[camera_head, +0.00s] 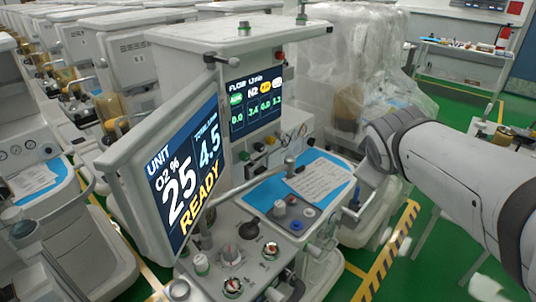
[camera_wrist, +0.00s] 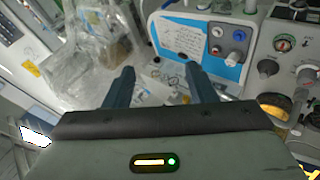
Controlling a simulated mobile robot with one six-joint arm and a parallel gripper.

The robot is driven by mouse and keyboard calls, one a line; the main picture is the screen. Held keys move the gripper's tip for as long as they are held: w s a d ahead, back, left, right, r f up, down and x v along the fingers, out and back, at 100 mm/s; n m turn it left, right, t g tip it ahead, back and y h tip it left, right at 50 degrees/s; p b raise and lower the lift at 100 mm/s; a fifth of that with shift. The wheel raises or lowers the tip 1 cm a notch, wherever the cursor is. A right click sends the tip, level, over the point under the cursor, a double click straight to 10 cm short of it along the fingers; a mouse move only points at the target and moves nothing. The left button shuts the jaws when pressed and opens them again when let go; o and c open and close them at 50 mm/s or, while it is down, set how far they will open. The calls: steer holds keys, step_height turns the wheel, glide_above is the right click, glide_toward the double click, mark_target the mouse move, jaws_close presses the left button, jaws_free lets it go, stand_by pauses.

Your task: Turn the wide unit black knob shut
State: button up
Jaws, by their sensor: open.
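The nearest anaesthesia unit carries a tilted screen (camera_head: 185,175) reading READY. In the head view my gripper is not clearly visible.
A blue panel with a white paper (camera_head: 318,180) lies behind the knob, with small blue and red knobs (camera_head: 296,225) in front. A plastic-wrapped machine (camera_head: 370,65) stands behind. Other units (camera_head: 35,190) stand at left. Green floor shows at right.

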steer(key=w+a+f+n+t+y+b, duration=0.1)
steer(key=w+a+n+t+y+b, duration=0.15)
steer(key=w+n+b, duration=0.5)
steer(key=w+a+f+n+t+y+b, duration=0.15)
steer(key=w+a+n+t+b, duration=0.25)
steer(key=w+n, duration=0.65)
steer(key=n+g+y+b, duration=0.5)
steer(key=n+y+b, duration=0.45)
steer(key=n, duration=1.35)
glide_toward(262, 148)
steer(key=a+h+b, duration=0.1)
steer(key=h, duration=0.1)
steer(key=shift+w+a+t+y, duration=0.25)
steer(key=shift+w+a, duration=0.1)
steer(key=shift+a, duration=0.15)
steer(key=x, duration=0.7)
